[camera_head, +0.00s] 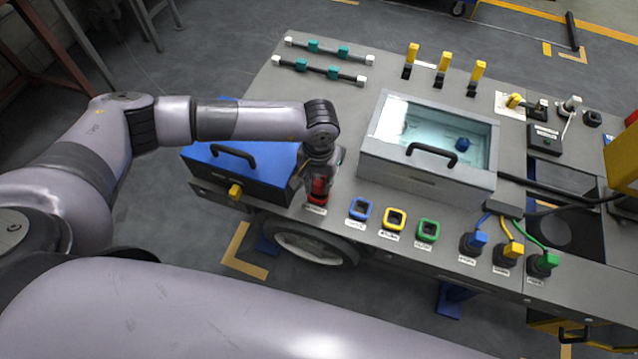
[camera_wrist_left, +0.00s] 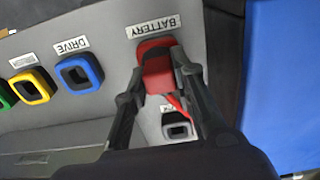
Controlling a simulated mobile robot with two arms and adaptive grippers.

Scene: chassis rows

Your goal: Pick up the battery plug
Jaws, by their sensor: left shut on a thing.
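The red battery plug (camera_head: 318,188) is at the near left part of the grey chassis top (camera_head: 270,85). It also shows in the left wrist view (camera_wrist_left: 157,72), beside the BATTERY label (camera_wrist_left: 153,27). My left gripper (camera_head: 317,178) points down over it. Its two fingers (camera_wrist_left: 160,85) are on either side of the plug, shut on it. The plug appears still at its labelled spot; the fingers hide part of it, and I cannot tell whether it is seated. A small grey socket (camera_wrist_left: 177,127) lies close by. My right gripper is not in view.
Blue (camera_head: 361,208), yellow (camera_head: 394,219) and green (camera_head: 428,230) sockets stand right of the plug. A clear-lidded box (camera_head: 425,180) is behind them. A blue case with a black handle (camera_head: 215,165) is at the left. Several cabled plugs stand at the right.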

